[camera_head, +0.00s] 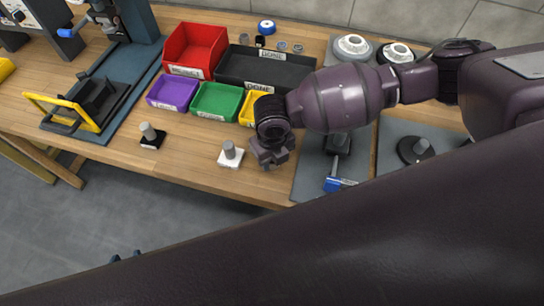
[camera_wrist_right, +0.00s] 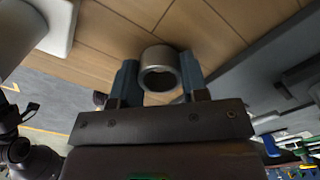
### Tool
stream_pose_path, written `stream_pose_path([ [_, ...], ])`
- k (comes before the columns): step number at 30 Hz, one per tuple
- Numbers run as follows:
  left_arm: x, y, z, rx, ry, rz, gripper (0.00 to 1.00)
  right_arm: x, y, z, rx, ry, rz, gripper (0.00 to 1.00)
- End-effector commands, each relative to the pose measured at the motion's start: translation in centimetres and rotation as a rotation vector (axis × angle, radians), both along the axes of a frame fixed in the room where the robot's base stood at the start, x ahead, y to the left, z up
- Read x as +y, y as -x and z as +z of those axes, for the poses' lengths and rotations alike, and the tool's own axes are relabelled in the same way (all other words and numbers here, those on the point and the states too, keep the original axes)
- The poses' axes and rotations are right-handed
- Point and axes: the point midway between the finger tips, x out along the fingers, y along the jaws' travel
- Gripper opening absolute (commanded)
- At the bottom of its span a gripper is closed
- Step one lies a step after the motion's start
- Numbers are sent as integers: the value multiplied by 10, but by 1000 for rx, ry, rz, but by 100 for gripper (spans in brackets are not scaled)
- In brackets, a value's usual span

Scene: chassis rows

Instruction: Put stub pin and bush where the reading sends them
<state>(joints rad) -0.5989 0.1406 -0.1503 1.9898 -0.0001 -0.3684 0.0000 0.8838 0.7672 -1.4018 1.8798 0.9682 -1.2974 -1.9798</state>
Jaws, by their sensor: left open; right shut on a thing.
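My right gripper (camera_head: 272,158) is low over the front edge of the wooden table, just right of a grey stub pin (camera_head: 229,150) on a white square base. The right wrist view shows its two blue fingers shut on a grey metal bush (camera_wrist_right: 159,53), a hollow ring with its bore toward the camera. Another grey pin (camera_head: 149,131) stands upright on a black square base further left. Only two bluish fingertips of my left gripper (camera_head: 125,256) show, apart and with nothing visible between them, above my dark arm link. The rest of it is hidden.
Red (camera_head: 195,48), black (camera_head: 265,70), purple (camera_head: 173,92), green (camera_head: 216,101) and partly hidden yellow (camera_head: 248,108) bins stand behind. Small rings (camera_head: 282,46) lie at the back. A blue-handled device (camera_head: 332,184) sits on a grey mat at right; a yellow-framed fixture (camera_head: 75,110) is left.

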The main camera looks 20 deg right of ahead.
Motion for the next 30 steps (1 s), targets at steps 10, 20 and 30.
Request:
stream_pose_path([
  [10, 1, 4, -2, 7, -2, 1, 43, 0, 0, -4, -1, -1, 0, 11],
  [20, 1, 3, -3, 7, -2, 1, 43, 0, 0, -6, -1, -1, 0, 66],
  [30, 1, 0, 2, 0, -2, 0, 43, 0, -1, 5, -4, -2, 0, 66],
])
